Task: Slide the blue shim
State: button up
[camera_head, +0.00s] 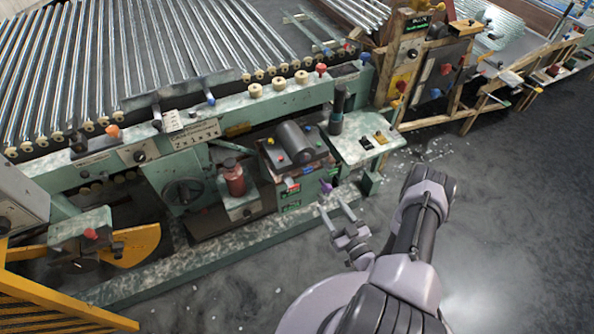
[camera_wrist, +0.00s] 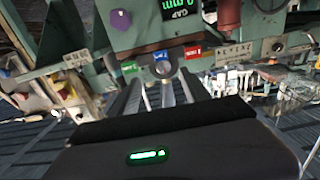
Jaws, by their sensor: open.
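A small blue piece (camera_wrist: 163,55), which looks like the blue shim, shows in the wrist view on the lower edge of a green box (camera_wrist: 205,17). A red piece (camera_wrist: 192,52) and a green piece (camera_wrist: 130,67) sit on either side of it. The same box (camera_head: 318,186) stands on the machine's base in the head view. My gripper (camera_head: 334,206) is open and empty in front of this box, near its purple knob (camera_head: 326,186). In the wrist view its fingers (camera_wrist: 161,82) point toward the row of coloured pieces. I cannot tell the exact gap, and no contact shows.
The purple knob also shows in the wrist view (camera_wrist: 120,18), beside a green lit display (camera_wrist: 176,8). A red bottle (camera_head: 234,178) and a green machine rail (camera_head: 225,120) are near the box. The grey floor (camera_head: 490,220) is clear at right.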

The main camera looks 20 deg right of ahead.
aim_at(308, 171)
jog(key=w+b, duration=0.1)
jog(key=w, duration=0.4)
jog(key=w+b, duration=0.1)
jog(key=w, duration=0.4)
jog(key=w+b, duration=0.1)
jog(key=w, duration=0.5)
jog(key=shift+a+b, duration=0.3)
jog(key=shift+b, duration=0.1)
jog(key=shift+c, duration=0.4)
jog(key=shift+s, duration=0.1)
grip_shut()
